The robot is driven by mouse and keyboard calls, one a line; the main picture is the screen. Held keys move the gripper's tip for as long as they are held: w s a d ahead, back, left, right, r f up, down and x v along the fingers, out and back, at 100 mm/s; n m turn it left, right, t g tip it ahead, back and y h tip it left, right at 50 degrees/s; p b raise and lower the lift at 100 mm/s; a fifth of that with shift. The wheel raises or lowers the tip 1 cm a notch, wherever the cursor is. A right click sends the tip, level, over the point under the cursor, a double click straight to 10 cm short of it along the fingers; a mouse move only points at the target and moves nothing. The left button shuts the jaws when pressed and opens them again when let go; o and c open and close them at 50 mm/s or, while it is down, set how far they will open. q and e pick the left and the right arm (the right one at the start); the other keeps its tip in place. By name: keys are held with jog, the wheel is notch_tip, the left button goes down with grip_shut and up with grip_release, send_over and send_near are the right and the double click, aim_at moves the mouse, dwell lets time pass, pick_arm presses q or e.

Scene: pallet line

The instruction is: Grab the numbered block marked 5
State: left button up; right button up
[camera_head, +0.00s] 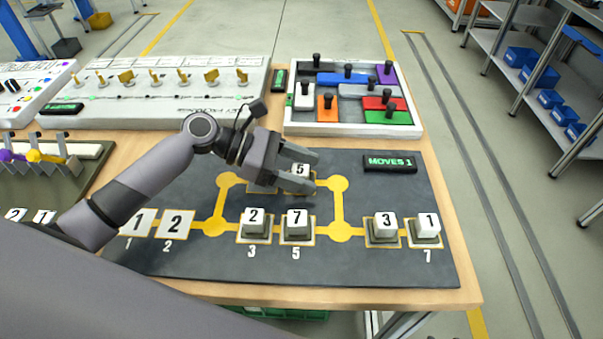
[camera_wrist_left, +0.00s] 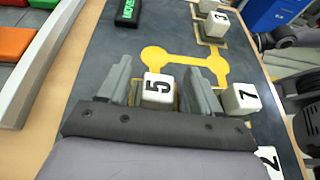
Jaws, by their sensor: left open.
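The white block marked 5 (camera_head: 300,170) sits on the dark board (camera_head: 400,270), at the upper row of the yellow track. In the left wrist view the block marked 5 (camera_wrist_left: 158,92) stands between the two fingers, with a gap on each side. My left gripper (camera_head: 306,171) is open around it; the fingers also show in the left wrist view (camera_wrist_left: 158,85). The gripper and arm hide part of the board behind it.
Blocks marked 2 (camera_head: 254,217), 7 (camera_head: 297,219), 3 (camera_head: 385,223) and 1 (camera_head: 427,224) stand along the front row. A MOVES 1 display (camera_head: 390,162) lies at the board's right. A sliding-block tray (camera_head: 350,130) stands behind.

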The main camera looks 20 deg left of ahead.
pick_arm(q)
jog(key=shift+x, duration=1.25)
jog(key=c, duration=1.1)
jog(key=shift+r, duration=0.1)
